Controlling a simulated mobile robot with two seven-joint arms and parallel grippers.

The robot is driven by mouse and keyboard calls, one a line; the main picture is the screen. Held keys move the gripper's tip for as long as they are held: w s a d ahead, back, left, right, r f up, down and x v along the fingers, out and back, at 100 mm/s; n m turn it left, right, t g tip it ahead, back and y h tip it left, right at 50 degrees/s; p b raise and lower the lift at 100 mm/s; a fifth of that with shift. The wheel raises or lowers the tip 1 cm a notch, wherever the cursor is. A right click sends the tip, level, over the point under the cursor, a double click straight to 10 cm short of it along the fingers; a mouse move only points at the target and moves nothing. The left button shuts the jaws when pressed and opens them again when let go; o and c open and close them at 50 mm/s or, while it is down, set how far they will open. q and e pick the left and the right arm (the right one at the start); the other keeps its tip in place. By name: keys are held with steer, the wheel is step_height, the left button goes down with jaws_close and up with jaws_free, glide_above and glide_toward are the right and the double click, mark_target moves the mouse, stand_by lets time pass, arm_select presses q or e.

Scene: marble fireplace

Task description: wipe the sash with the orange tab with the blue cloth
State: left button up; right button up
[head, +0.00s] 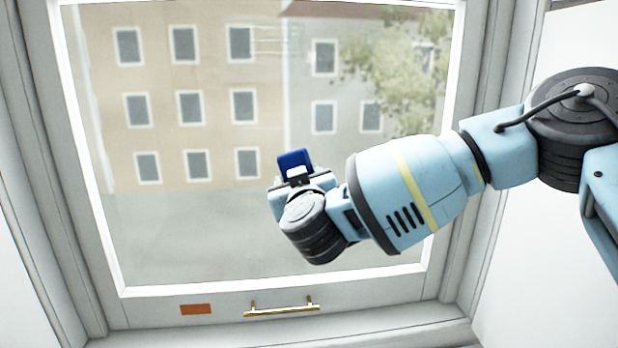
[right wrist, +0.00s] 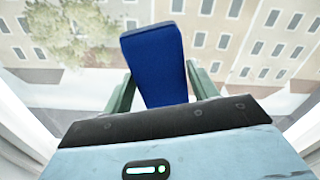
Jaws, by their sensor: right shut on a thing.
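The sash is a white-framed window (head: 200,235) that fills most of the head view. The orange tab (head: 196,309) is on its bottom rail, left of a brass handle. My right gripper (head: 296,172) is in front of the glass, a little right of the middle. It is shut on the blue cloth (head: 294,159), which looks like a folded pad. In the right wrist view the blue cloth (right wrist: 155,65) stands up between the two green fingers (right wrist: 158,92). I cannot tell whether the cloth touches the glass. My left gripper is not in view.
The brass handle (head: 281,309) sticks out from the bottom rail. The frame's side jambs (head: 490,120) and white walls (head: 548,240) bound the window on both sides. The glass looks hazy; a building and a tree show through it.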

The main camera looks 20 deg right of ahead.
mark_target(256, 174)
steer(key=shift+w+a, duration=0.15)
steer(key=shift+a, duration=0.35)
steer(key=shift+w+a+r, duration=0.1)
steer(key=shift+w+a, duration=0.15)
steer(key=shift+a, duration=0.55)
steer(key=shift+w+a, duration=0.25)
steer(key=shift+a, duration=0.55)
steer(key=shift+w+a, duration=0.15)
steer(key=shift+a, duration=0.45)
steer(key=shift+w+a, duration=0.15)
steer(key=shift+a, duration=0.4)
steer(key=shift+w+a, duration=0.15)
steer(key=shift+a, duration=0.4)
steer(key=shift+a, duration=0.1)
